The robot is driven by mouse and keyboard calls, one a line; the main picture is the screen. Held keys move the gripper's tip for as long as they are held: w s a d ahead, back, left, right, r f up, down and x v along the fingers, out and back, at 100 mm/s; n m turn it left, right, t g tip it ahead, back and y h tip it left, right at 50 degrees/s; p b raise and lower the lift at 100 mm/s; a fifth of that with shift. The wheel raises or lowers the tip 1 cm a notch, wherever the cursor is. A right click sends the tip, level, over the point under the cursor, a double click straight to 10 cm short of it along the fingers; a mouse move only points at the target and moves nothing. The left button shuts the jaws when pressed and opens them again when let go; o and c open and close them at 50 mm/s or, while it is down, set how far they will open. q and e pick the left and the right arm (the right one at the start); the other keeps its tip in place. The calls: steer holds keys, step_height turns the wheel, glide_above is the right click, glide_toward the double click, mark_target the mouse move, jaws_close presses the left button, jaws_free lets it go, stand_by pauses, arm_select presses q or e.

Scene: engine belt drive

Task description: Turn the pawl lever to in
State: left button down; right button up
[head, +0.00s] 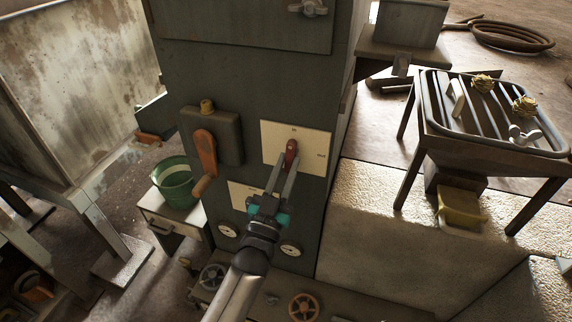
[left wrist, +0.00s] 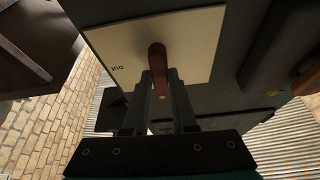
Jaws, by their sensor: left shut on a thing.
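The pawl lever (head: 291,150) is a short dark-red handle on a pale plate (head: 312,140) on the front of the dark green cabinet. The plate has a small mark at its top and another at its right edge, which reads "out" upside down in the left wrist view (left wrist: 117,68). In the head view the lever stands nearly upright below the top mark. My left gripper (head: 286,167) comes up from below and is shut on the lever, one finger on each side. In the left wrist view the lever (left wrist: 157,58) sits between the fingertips. My right gripper is not in view.
Left of the plate, an orange-handled lever (head: 206,152) hangs on a dark box. Gauges (head: 290,249) and handwheels (head: 303,306) lie below. A green bucket (head: 175,182) stands at left and a slatted rack table (head: 490,118) at right.

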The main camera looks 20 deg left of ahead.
arm_select(q)
steer(key=shift+n+y, duration=0.4)
steer(key=shift+n, duration=0.1)
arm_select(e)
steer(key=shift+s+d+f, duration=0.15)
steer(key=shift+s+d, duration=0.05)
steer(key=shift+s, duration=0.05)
arm_select(q)
steer(key=c, duration=0.7)
jaws_free()
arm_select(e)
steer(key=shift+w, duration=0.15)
arm_select(q)
steer(key=shift+s+f, duration=0.2)
steer(key=shift+s, duration=0.25)
steer(key=p+v, duration=0.1)
steer(key=v, duration=1.3)
steer(key=shift+s+f+p, duration=0.1)
steer(key=shift+p, duration=0.2)
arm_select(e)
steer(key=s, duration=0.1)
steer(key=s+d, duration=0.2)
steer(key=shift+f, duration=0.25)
arm_select(q)
steer(key=shift+f, duration=0.1)
